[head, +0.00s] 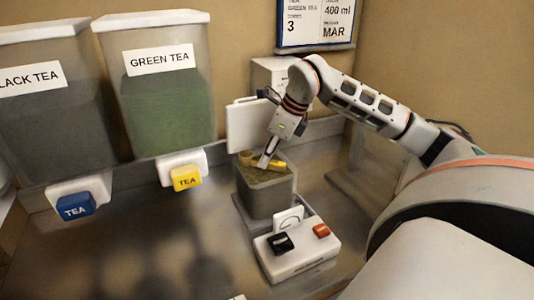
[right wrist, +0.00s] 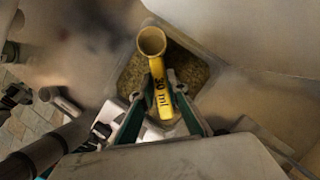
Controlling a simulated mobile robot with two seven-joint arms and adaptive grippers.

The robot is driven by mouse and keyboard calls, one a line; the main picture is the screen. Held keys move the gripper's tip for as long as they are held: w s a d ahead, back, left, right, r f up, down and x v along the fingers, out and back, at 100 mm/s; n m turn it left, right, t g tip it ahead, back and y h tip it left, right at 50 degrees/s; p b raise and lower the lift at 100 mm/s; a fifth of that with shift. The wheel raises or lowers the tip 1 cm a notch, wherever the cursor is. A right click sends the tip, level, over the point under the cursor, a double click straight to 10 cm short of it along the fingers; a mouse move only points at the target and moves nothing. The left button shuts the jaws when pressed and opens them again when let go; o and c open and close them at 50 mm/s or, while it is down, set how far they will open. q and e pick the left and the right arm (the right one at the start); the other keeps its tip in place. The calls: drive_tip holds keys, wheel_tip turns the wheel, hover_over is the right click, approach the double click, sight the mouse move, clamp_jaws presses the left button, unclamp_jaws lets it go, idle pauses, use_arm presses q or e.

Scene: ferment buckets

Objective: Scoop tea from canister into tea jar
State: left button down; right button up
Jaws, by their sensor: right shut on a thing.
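My right gripper (head: 266,161) is shut on a yellow scoop (head: 279,164) at an open, square, clear-walled canister (head: 268,199) with brownish-green tea in it. In the right wrist view the gripper (right wrist: 162,112) grips the handle of the scoop (right wrist: 158,85), marked "30 ml". I cannot tell whether the cup touches the tea or holds any. A white panel (head: 244,126) stands upright behind the canister. I cannot make out a separate tea jar. My left gripper is not in view.
A GREEN TEA dispenser (head: 164,95) with a yellow tab (head: 187,179) and a black tea dispenser (head: 45,110) with a blue tab (head: 75,206) stand at the left. A white box with black and red buttons (head: 297,252) is in front of the canister. The counter's front left is clear.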

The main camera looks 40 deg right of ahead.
sight(267, 168)
drive_tip(key=shift+f, duration=0.6)
drive_tip(key=shift+f+b, duration=0.35)
drive_tip(key=shift+b, duration=0.15)
drive_tip(key=shift+f+b, duration=0.5)
drive_tip(key=shift+f, duration=0.3)
drive_tip(key=shift+f+b, duration=0.75)
drive_tip(key=shift+f, duration=0.3)
wheel_tip(267, 168, up, 5)
drive_tip(key=p, duration=0.5)
drive_tip(key=shift+r, duration=0.15)
drive_tip(key=shift+r+p, duration=0.5)
drive_tip(key=shift+r, duration=1.95)
